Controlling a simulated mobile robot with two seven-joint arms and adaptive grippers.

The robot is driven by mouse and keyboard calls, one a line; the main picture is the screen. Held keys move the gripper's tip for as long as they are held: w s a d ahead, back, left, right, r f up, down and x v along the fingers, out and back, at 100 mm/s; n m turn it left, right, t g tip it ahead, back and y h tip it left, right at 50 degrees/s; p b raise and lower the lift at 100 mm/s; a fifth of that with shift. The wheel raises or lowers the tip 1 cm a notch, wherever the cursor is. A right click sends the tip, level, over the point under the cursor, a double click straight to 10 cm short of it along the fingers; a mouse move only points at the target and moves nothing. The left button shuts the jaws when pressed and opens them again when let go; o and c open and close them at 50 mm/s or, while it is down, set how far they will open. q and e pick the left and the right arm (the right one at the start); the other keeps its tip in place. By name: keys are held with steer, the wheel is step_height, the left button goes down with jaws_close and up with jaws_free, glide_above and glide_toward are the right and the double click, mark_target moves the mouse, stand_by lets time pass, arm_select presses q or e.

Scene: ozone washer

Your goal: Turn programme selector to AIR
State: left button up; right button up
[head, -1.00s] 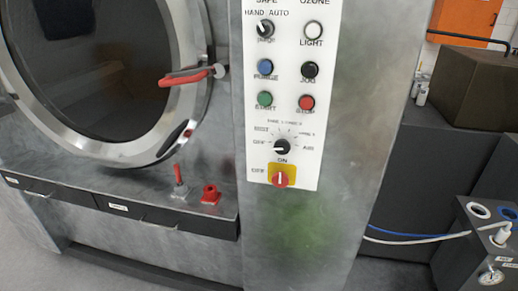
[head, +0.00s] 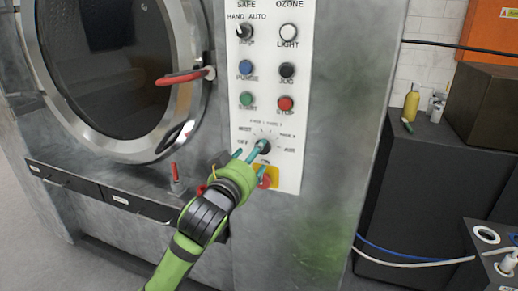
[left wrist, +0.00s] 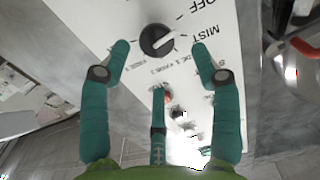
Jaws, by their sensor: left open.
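The programme selector (head: 264,146) is a black round knob low on the white control panel (head: 302,95), with AIR printed to its right and OFF to its left. In the left wrist view the knob (left wrist: 155,41) has a white pointer aimed right, toward the OFF and MIST labels. My left gripper (head: 251,151), with teal fingers, is open at the panel in front of the selector. In the wrist view its two side fingertips stand either side of the knob, seemingly apart from it, and a third finger is below. AIR is outside the wrist view. My right gripper is not in view.
A yellow-plated red switch (head: 266,178) sits just below the selector, partly covered by my gripper. START (head: 246,98) and STOP (head: 285,103) buttons are just above. A red door handle (head: 185,76) juts out at the left.

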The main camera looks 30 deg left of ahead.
arm_select(q)
steer(key=shift+p+x, duration=0.45)
steer(key=shift+x, duration=1.7)
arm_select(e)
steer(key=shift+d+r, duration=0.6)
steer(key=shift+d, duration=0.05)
arm_select(q)
steer(key=shift+d, duration=0.15)
steer(key=c, duration=1.1)
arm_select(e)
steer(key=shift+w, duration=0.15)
arm_select(q)
steer(key=shift+r, duration=0.15)
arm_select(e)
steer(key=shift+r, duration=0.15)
